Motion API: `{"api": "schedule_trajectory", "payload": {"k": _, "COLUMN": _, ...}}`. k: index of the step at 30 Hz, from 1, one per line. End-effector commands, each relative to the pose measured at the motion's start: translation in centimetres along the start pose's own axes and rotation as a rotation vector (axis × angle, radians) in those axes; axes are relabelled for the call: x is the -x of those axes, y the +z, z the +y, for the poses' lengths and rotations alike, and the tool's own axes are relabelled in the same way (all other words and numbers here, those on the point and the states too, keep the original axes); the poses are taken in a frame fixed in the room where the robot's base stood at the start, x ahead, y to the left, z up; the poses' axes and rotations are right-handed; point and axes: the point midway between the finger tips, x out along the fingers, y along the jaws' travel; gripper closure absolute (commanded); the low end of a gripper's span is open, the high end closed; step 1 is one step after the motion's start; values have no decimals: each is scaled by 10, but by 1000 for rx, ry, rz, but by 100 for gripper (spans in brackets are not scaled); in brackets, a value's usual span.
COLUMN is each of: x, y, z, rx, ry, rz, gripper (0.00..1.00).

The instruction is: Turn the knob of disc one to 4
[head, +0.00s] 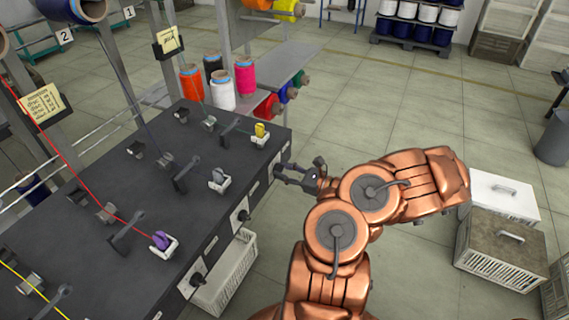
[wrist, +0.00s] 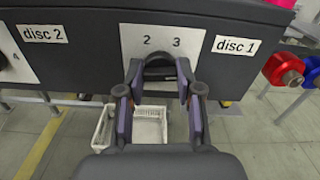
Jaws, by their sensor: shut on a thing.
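The knob of disc one (wrist: 160,69) is dark and round, on a white dial plate (wrist: 128,40) beside the "disc 1" label (wrist: 236,47) in the wrist view. The numbers 2 and 3 show above the knob. Other marks on the plate are hidden behind my fingers, and I cannot tell where the knob points. My gripper (wrist: 160,92) has one finger on each side of the knob and is shut on it. In the head view my gripper (head: 281,173) meets the machine's front panel at its far right end, and hides the knob there.
The "disc 2" label (wrist: 42,34) and its dial plate (wrist: 14,62) are to the left. The dark machine top (head: 165,185) carries yarn guides and small bobbins. A white crate (head: 226,270) stands below the panel. Boxes (head: 503,197) stand on the floor at right.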

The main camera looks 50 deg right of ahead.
Motion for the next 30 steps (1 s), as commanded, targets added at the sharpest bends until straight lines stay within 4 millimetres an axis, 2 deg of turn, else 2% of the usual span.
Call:
{"api": "schedule_trajectory", "payload": {"k": 9, "x": 0, "y": 0, "z": 0, "rx": -113, "ry": 0, "rz": 0, "gripper": 100}}
{"api": "schedule_trajectory", "payload": {"k": 25, "x": 0, "y": -1, "z": 0, "rx": -133, "ry": 0, "rz": 0, "gripper": 100}}
{"api": "schedule_trajectory", "payload": {"k": 26, "x": 0, "y": -1, "z": 0, "rx": -132, "ry": 0, "rz": 0, "gripper": 62}}
{"api": "schedule_trajectory", "payload": {"k": 30, "x": 0, "y": 0, "z": 0, "rx": -132, "ry": 0, "rz": -1, "gripper": 47}}
